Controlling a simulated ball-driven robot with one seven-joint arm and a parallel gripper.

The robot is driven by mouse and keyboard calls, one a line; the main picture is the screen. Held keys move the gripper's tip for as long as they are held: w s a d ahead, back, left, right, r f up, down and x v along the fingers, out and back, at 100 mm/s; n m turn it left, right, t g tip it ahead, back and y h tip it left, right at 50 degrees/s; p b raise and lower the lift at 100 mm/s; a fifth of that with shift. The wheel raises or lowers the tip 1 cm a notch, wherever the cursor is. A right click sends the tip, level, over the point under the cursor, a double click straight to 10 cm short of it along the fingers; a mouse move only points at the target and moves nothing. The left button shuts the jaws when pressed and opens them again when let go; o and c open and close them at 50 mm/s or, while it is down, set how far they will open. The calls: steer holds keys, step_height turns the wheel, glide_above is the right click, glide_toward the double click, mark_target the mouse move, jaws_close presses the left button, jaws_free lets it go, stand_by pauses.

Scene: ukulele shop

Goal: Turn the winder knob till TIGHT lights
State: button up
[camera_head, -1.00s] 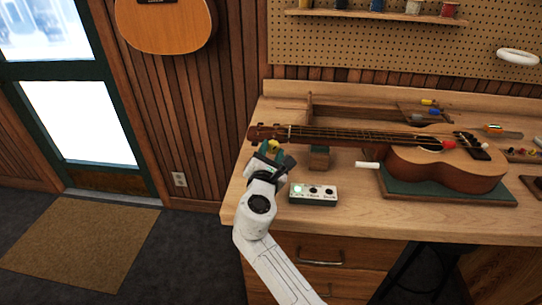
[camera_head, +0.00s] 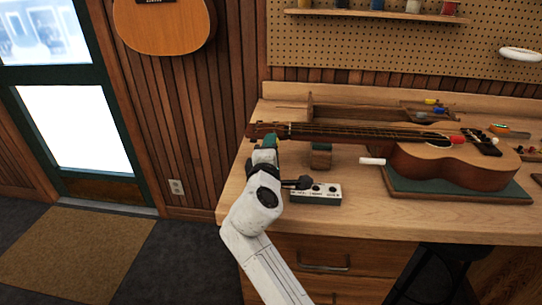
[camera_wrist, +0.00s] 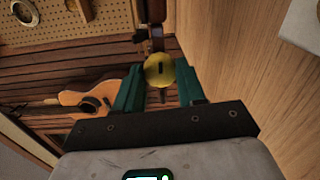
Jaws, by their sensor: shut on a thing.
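The ukulele (camera_head: 450,158) lies on a green-topped stand on the bench, its neck pointing left. My gripper (camera_head: 268,146) is at the headstock (camera_head: 264,130). In the wrist view my gripper (camera_wrist: 160,86) has its green fingers shut on the yellow winder knob (camera_wrist: 160,70), which has a dark slot mark. The knob is hidden in the head view. The small indicator box (camera_head: 318,196) stands on the bench just right of my wrist. A dark part of my wrist covers its left lamp; the other visible lamps look dark. Its labels are too small to read.
A small wooden neck support (camera_head: 321,156) stands under the neck. A white stick-like piece (camera_head: 372,161) lies between it and the ukulele body. A tray with colored tools (camera_head: 430,110) is behind. The bench front edge runs below my wrist.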

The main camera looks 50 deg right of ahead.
steer(key=m+b, duration=0.1)
steer(key=m, duration=0.1)
steer(key=m+b, duration=0.2)
steer(key=shift+f, duration=0.3)
steer(key=m+b, duration=0.3)
steer(key=m, duration=0.1)
steer(key=shift+t, duration=0.3)
steer(key=shift+m+b, duration=0.3)
steer(key=shift+m, duration=0.1)
steer(key=o, duration=0.8)
steer(key=shift+r, duration=0.15)
steer(key=shift+s, duration=0.1)
steer(key=v, duration=1)
steer(key=shift+s+a, duration=0.3)
